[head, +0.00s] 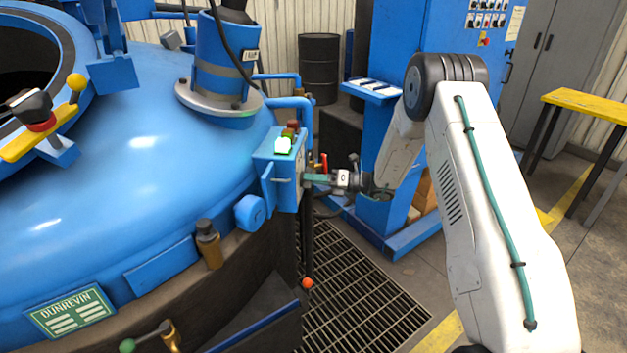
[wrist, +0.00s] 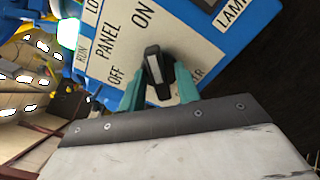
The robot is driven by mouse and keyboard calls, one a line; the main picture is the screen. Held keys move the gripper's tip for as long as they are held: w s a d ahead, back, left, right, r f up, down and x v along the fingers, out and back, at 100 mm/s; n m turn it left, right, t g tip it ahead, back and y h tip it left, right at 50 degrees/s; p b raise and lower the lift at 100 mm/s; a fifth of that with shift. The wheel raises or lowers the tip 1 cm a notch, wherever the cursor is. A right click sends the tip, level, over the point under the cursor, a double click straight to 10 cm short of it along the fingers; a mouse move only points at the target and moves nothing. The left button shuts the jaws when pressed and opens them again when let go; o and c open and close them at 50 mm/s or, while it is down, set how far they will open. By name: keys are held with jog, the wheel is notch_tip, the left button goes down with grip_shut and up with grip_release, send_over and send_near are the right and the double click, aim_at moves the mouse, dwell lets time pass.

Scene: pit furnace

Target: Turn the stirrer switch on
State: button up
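The blue control box (head: 267,168) stands on the side of the big blue furnace, with a lit green lamp (head: 283,146) on top. In the wrist view, its face shows a light label plate (wrist: 112,42) marked OFF and ON. A black switch knob (wrist: 154,72) with a pale stripe sits on it, its long side running roughly up the picture; its exact setting is hard to tell. My gripper (head: 306,179) is at the box's right side. In the wrist view, its teal fingers (wrist: 160,84) stand on either side of the knob, with small gaps showing. The label below is partly hidden.
A blue cabinet (head: 430,35) stands behind my arm. A floor grating (head: 350,290) lies below the box. Pipes (head: 290,103) rise close behind the box, and a dark drum (head: 319,70) stands farther back. A yellow-topped bench (head: 590,105) is at the right.

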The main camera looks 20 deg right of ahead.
dwell(0.3)
jog(key=v, duration=0.7)
jog(key=shift+s+d, duration=0.25)
jog(key=shift+d, duration=0.05)
